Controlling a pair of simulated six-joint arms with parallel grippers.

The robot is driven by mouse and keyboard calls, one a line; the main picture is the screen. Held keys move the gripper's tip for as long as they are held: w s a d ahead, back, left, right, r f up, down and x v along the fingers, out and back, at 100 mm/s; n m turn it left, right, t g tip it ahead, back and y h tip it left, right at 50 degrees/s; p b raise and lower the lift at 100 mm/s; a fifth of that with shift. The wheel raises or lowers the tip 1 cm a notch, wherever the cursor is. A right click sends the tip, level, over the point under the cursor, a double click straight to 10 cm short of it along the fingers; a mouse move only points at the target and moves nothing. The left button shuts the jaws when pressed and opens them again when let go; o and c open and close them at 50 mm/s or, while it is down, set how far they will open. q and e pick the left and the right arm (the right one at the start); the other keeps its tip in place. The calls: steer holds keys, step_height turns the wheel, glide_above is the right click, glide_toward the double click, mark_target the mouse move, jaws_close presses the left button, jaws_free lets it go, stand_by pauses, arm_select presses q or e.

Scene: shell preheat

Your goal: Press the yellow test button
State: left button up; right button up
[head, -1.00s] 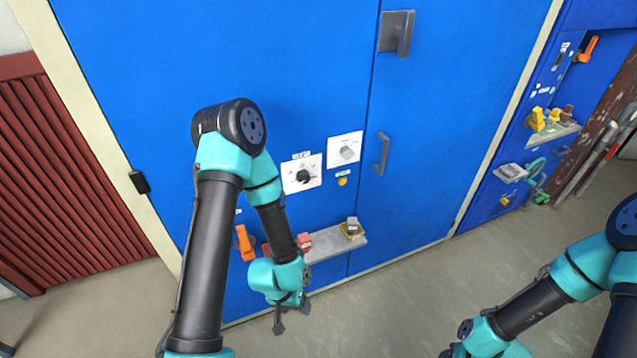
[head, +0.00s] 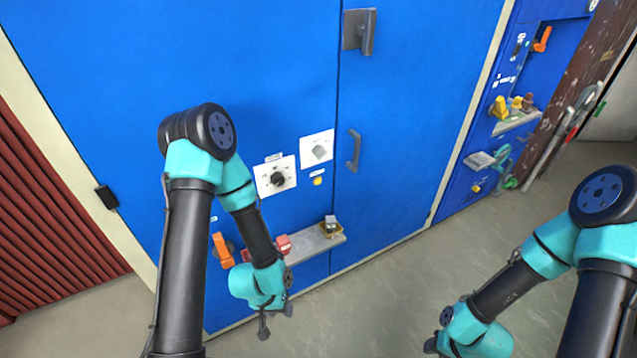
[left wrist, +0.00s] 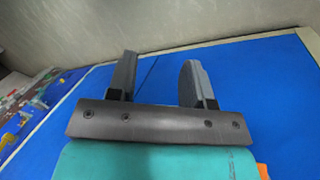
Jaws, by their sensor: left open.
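A small yellow button (head: 318,181) sits on the blue cabinet front in the head view, below a white plate with a grey knob (head: 319,151). Another small yellow button (head: 476,188) shows on the blue panel at the far right. My left gripper (head: 277,324) is open and empty, pointing down below the shelf, well below the nearer button and apart from it. In the left wrist view its two fingers stand apart (left wrist: 158,66) with nothing between them. My right gripper (head: 434,346) is at the bottom edge, and its jaws are not clear.
A black dial on a white plate (head: 276,176) is left of the nearer button. A grey shelf (head: 303,246) juts out below, with red and yellow items. An orange handle (head: 222,251) is beside my left arm. The cabinet door has a grey handle (head: 354,151). Open floor (head: 390,270) lies in front.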

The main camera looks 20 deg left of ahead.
arm_select(q)
jaws_close()
stand_by(1.4)
